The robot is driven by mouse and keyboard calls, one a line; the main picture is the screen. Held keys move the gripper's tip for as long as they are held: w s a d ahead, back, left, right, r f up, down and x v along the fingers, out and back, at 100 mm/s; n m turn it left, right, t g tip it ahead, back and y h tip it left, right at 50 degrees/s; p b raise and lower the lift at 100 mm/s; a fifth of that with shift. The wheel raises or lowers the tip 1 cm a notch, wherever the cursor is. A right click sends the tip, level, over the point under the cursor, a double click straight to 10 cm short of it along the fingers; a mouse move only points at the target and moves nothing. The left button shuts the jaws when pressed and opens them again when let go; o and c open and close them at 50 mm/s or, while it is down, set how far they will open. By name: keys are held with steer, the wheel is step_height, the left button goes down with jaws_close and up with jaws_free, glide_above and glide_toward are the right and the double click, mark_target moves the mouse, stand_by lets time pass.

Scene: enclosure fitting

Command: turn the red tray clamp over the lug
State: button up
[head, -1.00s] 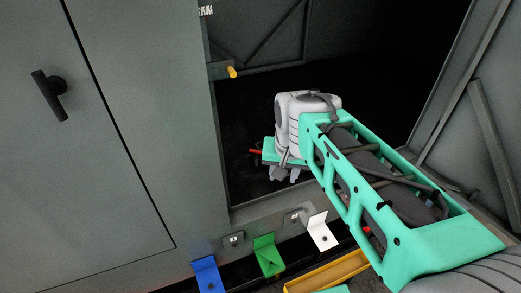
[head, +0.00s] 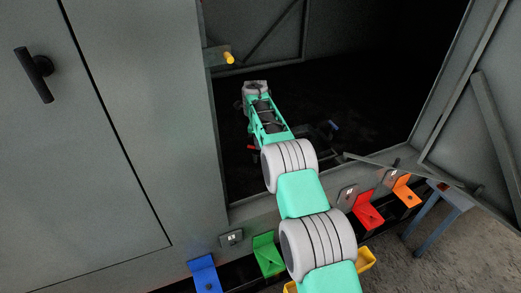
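A small red piece (head: 250,147), which looks like the red tray clamp, shows low in the dark enclosure, just left of my arm. It is too small and dark to tell which way it is turned, and I cannot make out the lug. My arm reaches through the opening past it, with its far grey joint (head: 255,87) deeper inside, above and beyond the red piece in the picture. My gripper is hidden behind the arm's far end, so its fingers do not show.
A small blue piece (head: 333,126) lies inside, right of my arm. A yellow-tipped peg (head: 229,58) sticks out at the opening's left edge. Blue (head: 206,275), green (head: 268,255), red (head: 367,212) and orange (head: 407,192) flaps line the front. A blue-legged stand (head: 440,215) is at right.

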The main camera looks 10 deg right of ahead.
steer(key=f, duration=0.4)
steer(key=w+f, duration=0.1)
steer(key=shift+d+f, duration=0.25)
steer(key=shift+f, duration=0.15)
steer(key=shift+c, duration=0.6)
jaws_close()
